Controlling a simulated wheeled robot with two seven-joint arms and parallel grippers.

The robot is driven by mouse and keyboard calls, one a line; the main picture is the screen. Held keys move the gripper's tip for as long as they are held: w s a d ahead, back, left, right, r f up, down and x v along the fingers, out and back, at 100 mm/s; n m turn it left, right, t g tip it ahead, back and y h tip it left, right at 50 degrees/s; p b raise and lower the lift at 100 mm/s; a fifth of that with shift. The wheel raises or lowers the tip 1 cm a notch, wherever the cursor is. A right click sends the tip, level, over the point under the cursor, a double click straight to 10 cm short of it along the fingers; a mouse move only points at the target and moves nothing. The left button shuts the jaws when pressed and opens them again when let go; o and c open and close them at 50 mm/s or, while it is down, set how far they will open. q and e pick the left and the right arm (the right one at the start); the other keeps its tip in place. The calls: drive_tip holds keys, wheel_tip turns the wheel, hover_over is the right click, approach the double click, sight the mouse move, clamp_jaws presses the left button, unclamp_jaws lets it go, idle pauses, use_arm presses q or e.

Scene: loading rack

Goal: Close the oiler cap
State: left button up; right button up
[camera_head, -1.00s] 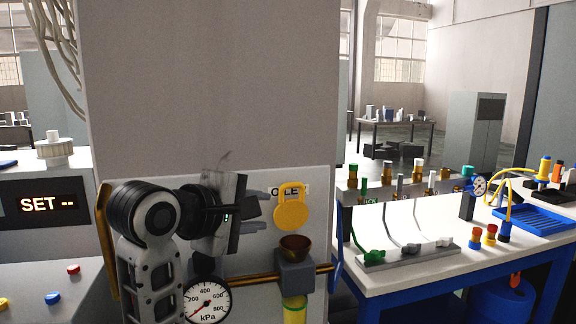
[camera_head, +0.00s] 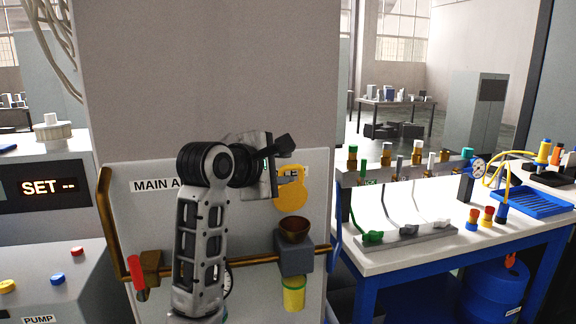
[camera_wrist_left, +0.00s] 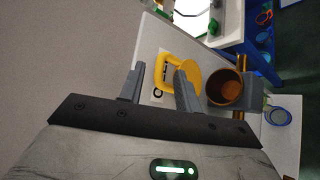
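The oiler cap (camera_head: 289,198) is a yellow disc with a loop handle, standing upright above and behind the open brown oiler cup (camera_head: 294,228). The cup sits on a grey block on a brass pipe, with a yellow-filled glass below. My left gripper (camera_head: 283,160) is in front of the panel at the cap's upper part and hides some of its handle. In the left wrist view my left gripper (camera_wrist_left: 160,84) has its fingers apart with nothing clamped. The cap (camera_wrist_left: 187,72) lies beyond them, partly covered by one finger; the cup (camera_wrist_left: 224,89) is to the right. My right gripper is out of view.
The brass pipe (camera_head: 175,259) crosses the panel, with a red-handled valve (camera_head: 138,275) at left. My left arm hides much of the gauge. A blue-framed workbench (camera_head: 420,255) with fittings stands at right; a console (camera_head: 42,188) stands at left.

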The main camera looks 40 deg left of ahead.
use_arm(q)
drive_tip(key=shift+x, duration=1.15)
clamp_jaws()
